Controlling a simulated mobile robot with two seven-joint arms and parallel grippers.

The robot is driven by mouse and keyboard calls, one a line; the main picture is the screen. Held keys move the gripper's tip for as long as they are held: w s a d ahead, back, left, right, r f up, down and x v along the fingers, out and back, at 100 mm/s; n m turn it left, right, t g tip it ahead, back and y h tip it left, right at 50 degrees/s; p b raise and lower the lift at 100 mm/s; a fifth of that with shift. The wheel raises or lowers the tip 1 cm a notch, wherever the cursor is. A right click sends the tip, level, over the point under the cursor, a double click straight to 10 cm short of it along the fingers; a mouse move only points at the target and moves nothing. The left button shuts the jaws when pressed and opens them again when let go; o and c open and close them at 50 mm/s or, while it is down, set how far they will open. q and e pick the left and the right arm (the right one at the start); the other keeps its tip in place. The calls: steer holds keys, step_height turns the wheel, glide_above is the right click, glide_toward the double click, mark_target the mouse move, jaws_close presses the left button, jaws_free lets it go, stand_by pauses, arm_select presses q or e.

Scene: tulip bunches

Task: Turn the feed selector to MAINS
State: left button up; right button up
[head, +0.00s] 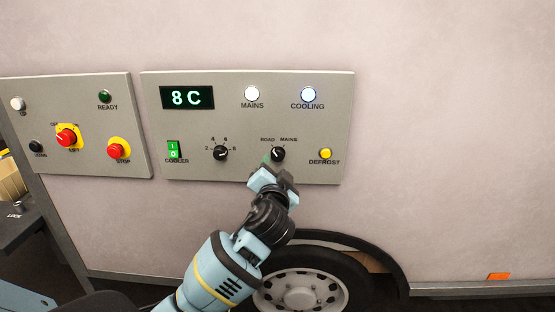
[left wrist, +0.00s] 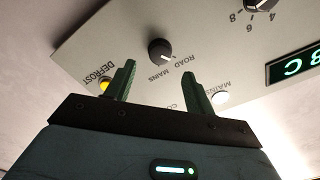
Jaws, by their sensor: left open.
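The feed selector (head: 278,154) is a small black round knob with a white pointer mark, under the labels ROAD and MAINS on the right grey panel. In the left wrist view, the selector (left wrist: 160,51) has its pointer towards ROAD. My left gripper (head: 274,168) is just below and in front of the knob in the head view. In the left wrist view the two green fingers of the gripper (left wrist: 159,72) are apart and empty, with the knob showing beyond the gap between them. I cannot see them touching it. My right gripper is out of view.
The right panel (head: 248,76) also has a display (head: 187,97) reading 8 C, lit MAINS (head: 252,93) and COOLING (head: 308,94) lamps, a cooler switch (head: 174,150), a numbered knob (head: 220,153) and a yellow DEFROST button (head: 326,154). A left panel (head: 85,86) carries red controls. A wheel (head: 300,290) is below.

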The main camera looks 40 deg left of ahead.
mark_target(278, 157)
arm_select(q)
steer(key=x, duration=0.4)
steer(key=shift+w+a, duration=0.2)
steer(key=shift+w, duration=0.15)
steer(key=shift+w+a, duration=0.35)
steer(key=shift+w, duration=0.25)
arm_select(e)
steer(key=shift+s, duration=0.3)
